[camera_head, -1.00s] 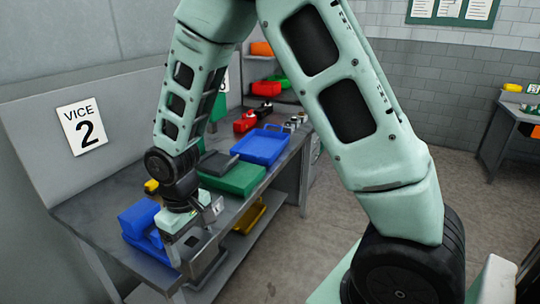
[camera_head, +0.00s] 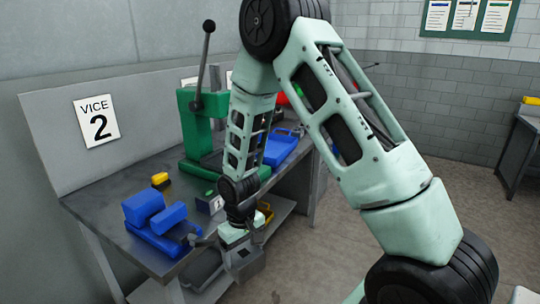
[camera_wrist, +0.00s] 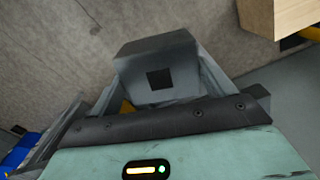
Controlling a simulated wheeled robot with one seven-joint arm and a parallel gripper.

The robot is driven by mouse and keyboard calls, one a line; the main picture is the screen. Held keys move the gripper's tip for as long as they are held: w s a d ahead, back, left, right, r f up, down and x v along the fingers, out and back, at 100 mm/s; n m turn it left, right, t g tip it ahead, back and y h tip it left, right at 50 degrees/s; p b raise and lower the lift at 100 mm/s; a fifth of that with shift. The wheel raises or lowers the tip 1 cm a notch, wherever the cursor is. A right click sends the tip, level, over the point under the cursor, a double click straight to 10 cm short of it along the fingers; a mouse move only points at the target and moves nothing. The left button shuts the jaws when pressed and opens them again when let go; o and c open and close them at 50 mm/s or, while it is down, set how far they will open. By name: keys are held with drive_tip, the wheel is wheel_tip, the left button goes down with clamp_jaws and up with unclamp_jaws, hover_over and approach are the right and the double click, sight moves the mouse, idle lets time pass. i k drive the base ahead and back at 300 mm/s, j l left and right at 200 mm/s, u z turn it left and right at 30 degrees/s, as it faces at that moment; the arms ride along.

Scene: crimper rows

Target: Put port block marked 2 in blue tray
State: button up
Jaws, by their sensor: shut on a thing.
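My gripper (camera_head: 243,266) is shut on a grey block, held off the bench's front edge, to the right of the blue vice (camera_head: 158,222). In the wrist view the grey port block (camera_wrist: 158,58) sits between the fingers, with a dark square opening in the face I see. No number is readable on it. The blue tray (camera_head: 281,150) is farther along the bench, partly hidden behind my arm.
A green press (camera_head: 196,130) with a long lever stands on the bench (camera_head: 110,186). A yellow-and-black item (camera_head: 160,180) and a dark block with a white label (camera_head: 210,203) lie near the vice. Open floor (camera_head: 335,215) is on the right.

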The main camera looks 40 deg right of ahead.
sight(269, 151)
drive_tip(key=i+l, duration=0.1)
drive_tip(key=l, duration=0.3)
drive_tip(key=i+l, duration=0.1)
drive_tip(key=l, duration=0.65)
drive_tip(key=i+l, duration=0.15)
drive_tip(key=l, duration=0.25)
